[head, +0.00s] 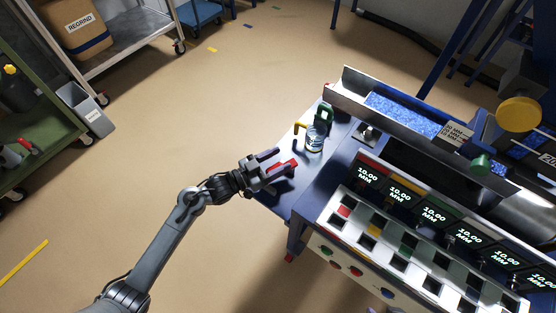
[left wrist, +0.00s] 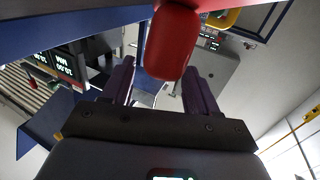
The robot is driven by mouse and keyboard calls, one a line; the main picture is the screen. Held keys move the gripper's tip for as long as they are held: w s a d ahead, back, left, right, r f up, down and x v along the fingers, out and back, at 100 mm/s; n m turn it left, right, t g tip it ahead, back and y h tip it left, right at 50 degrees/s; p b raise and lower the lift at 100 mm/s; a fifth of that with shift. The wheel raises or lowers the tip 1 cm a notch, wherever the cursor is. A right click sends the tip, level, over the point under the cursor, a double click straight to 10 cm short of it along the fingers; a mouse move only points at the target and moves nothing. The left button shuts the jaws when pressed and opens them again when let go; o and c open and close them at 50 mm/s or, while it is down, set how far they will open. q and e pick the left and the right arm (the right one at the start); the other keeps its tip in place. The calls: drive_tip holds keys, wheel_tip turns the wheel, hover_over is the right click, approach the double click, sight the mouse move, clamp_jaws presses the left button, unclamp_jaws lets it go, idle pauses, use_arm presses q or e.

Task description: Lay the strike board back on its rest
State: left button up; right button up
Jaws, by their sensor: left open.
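My left gripper (head: 277,165) is open at the front left edge of the blue side table. A red handle-like piece (head: 283,168) lies between or just beyond its fingers. In the left wrist view, the rounded red end (left wrist: 172,42) sits between the two open fingers, with no clear sign of a grip. I cannot tell for certain whether this red piece belongs to the strike board, and no board is plainly recognisable.
A clear jar (head: 315,138), a yellow-handled item (head: 298,127) and a green-handled item (head: 324,112) stand close behind on the side table (head: 276,201). A metal trough of blue pellets (head: 400,113) and a panel of 10.00 MM displays (head: 433,214) lie right.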

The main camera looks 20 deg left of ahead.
use_arm(q)
drive_tip(key=p+v, duration=0.4)
drive_tip(key=v, duration=0.7)
drive_tip(key=s+d+n+g+y, duration=0.2)
drive_tip(key=s+n+g+y, duration=0.3)
drive_tip(key=s, duration=1.5)
drive_tip(key=g+y, duration=0.5)
drive_tip(key=shift+s+r+n+g+y, duration=0.2)
drive_tip(key=shift+s+n+g+y, duration=0.1)
drive_tip(key=shift+s+y, duration=0.1)
drive_tip(key=shift+r, duration=0.1)
wheel_tip(320, 180, up, 56)
drive_tip(key=p, duration=5.6)
wheel_tip(320, 180, down, 74)
drive_tip(key=b, duration=7.3)
drive_tip(key=shift+r+b, duration=0.2)
drive_tip(key=shift+b, duration=0.1)
